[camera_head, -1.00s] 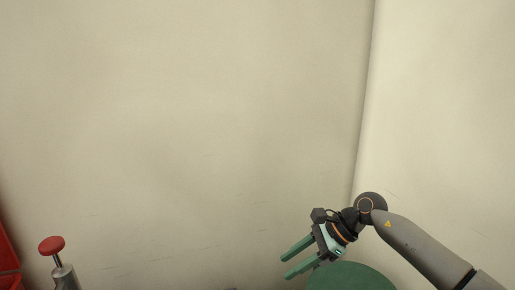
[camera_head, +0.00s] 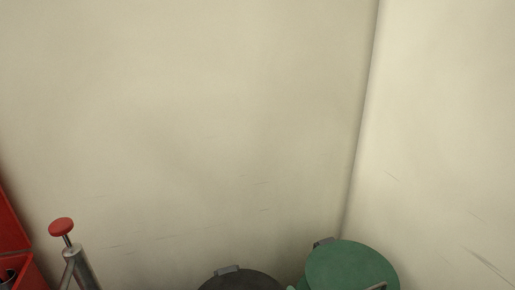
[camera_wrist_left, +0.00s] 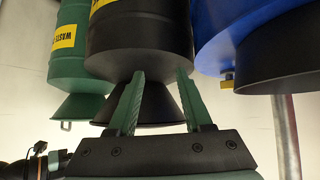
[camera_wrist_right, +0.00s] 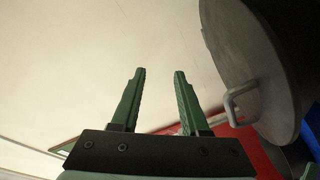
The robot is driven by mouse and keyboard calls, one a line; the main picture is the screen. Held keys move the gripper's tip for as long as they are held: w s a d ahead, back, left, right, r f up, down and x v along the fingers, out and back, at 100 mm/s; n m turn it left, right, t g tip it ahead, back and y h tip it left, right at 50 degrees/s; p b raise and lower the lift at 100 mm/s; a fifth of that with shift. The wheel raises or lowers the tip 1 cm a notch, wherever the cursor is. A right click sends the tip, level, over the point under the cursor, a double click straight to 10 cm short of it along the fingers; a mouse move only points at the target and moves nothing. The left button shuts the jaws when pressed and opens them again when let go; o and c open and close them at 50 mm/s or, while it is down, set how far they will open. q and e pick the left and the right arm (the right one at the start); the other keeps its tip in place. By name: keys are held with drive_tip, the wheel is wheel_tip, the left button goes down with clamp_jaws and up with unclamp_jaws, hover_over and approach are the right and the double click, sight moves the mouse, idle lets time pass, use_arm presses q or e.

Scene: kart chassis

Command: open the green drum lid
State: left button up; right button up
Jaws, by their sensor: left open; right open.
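The green drum lid (camera_head: 350,266) is a round green disc at the lower right of the head view, near the wall corner. A grey piece shows at its back left edge and part of a grey handle at its lower edge. In the left wrist view the green drum (camera_wrist_left: 80,60) stands left of a black drum (camera_wrist_left: 140,40), its flared green top (camera_wrist_left: 78,106) facing down in the picture. My left gripper (camera_wrist_left: 160,75) is open and empty, its fingers overlapping the black drum's top. My right gripper (camera_wrist_right: 158,75) is open and empty. Neither gripper shows in the head view.
A black lid (camera_head: 240,280) sits left of the green one. A blue drum (camera_wrist_left: 240,25) is right of the black drum. A dark lid with a grey handle (camera_wrist_right: 240,104) is beside my right gripper. A red-knobbed tool (camera_head: 62,228) and red box (camera_head: 14,225) stand left.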

drive_tip(key=s+d+f+m+g+h, duration=0.3)
drive_tip(key=s+d+f+m, duration=0.2)
drive_tip(key=s+f+m, duration=0.3)
drive_tip(key=s+d+f+m+g+h, duration=0.4)
drive_tip(key=s+f+m, duration=0.35)
drive_tip(key=s, duration=0.35)
drive_tip(key=w+a+r+n+t+y, duration=0.3)
drive_tip(key=w+r, duration=0.5)
drive_tip(key=w+a+r+n+t+y, duration=0.3)
drive_tip(key=w+r+t, duration=0.1)
drive_tip(key=w+r, duration=0.4)
drive_tip(key=w+a+r+n+g+y, duration=0.1)
drive_tip(key=w+a+r+n+y, duration=0.1)
drive_tip(key=a+r+n+y, duration=0.3)
wheel_tip(320, 180, up, 3)
drive_tip(key=n+g+h+b, duration=0.2)
drive_tip(key=n+g+h, duration=0.8)
drive_tip(key=g+h, duration=0.25)
hover_over(372, 287)
drive_tip(key=s+d, duration=0.1)
drive_tip(key=s, duration=0.2)
drive_tip(key=shift+m+g+y, duration=0.25)
drive_tip(key=f, duration=0.4)
drive_tip(key=w+f, duration=0.1)
drive_tip(key=f, duration=0.3)
drive_tip(key=w+a+f+p, duration=0.1)
drive_tip(key=f, duration=0.3)
drive_tip(key=shift+w, duration=0.25)
